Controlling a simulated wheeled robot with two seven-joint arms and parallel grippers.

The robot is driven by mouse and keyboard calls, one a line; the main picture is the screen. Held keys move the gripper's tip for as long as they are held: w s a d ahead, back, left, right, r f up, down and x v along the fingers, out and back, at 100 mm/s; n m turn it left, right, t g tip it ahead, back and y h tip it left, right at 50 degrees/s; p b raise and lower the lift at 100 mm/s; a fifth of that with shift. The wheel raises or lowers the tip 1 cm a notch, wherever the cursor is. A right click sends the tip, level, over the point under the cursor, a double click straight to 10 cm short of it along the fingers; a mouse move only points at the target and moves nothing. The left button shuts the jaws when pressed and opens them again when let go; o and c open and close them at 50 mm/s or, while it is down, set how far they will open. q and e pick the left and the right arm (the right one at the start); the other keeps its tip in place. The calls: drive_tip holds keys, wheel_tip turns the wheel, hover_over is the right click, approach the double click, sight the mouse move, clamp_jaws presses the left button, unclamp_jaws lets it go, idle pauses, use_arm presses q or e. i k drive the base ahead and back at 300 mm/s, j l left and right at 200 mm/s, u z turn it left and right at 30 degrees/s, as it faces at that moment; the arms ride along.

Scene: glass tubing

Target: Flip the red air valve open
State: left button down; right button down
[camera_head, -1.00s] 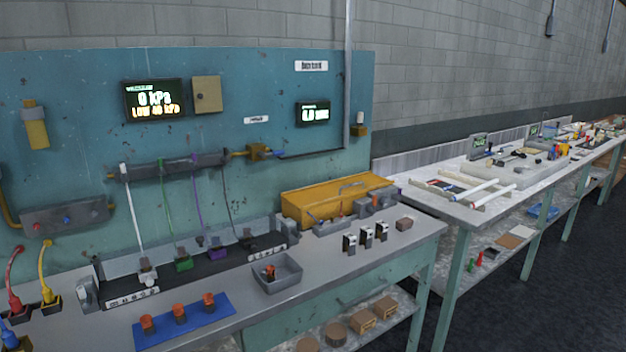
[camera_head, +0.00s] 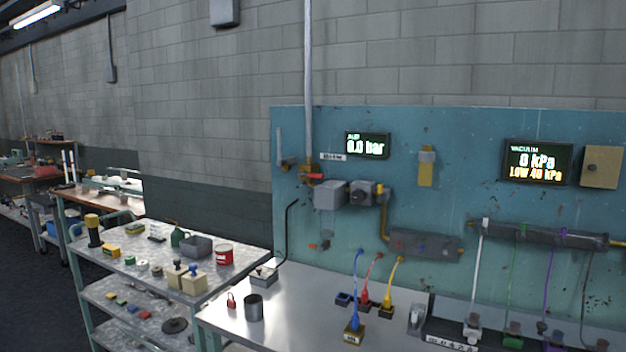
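A small red valve handle (camera_head: 316,176) sits on pipework at the left part of the teal wall panel (camera_head: 400,215), below the foot of a vertical grey pipe. It looks roughly level, but it is too small to tell its exact position. A green-lit air display (camera_head: 367,146) to its upper right reads 0.0 bar. A grey box fitting (camera_head: 330,195) is just below and right of the handle. Another small orange-red fitting (camera_head: 325,245) is lower on the panel. Neither of my grippers is in view.
The grey bench top (camera_head: 320,310) below the panel holds a dark cup (camera_head: 253,307), a small red padlock-like item (camera_head: 231,300) and blue, red and yellow hose plugs. A cart (camera_head: 140,260) with tins and blocks stands at left. Floor (camera_head: 40,315) shows at far left.

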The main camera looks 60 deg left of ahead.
sight(301, 173)
drive_tip(key=u, duration=1.9)
drive_tip(key=j+z, duration=0.25)
drive_tip(key=z, duration=0.2)
drive_tip(key=j+z, duration=0.25)
drive_tip(key=z, duration=0.2)
drive_tip(key=j+z, duration=0.1)
drive_tip(key=j, duration=0.45)
drive_tip(key=k+j+z, duration=0.1)
drive_tip(key=j, duration=0.4)
drive_tip(key=k+j+z, duration=0.1)
drive_tip(key=j, duration=0.45)
drive_tip(key=k+j+z, duration=0.15)
drive_tip(key=j, duration=0.35)
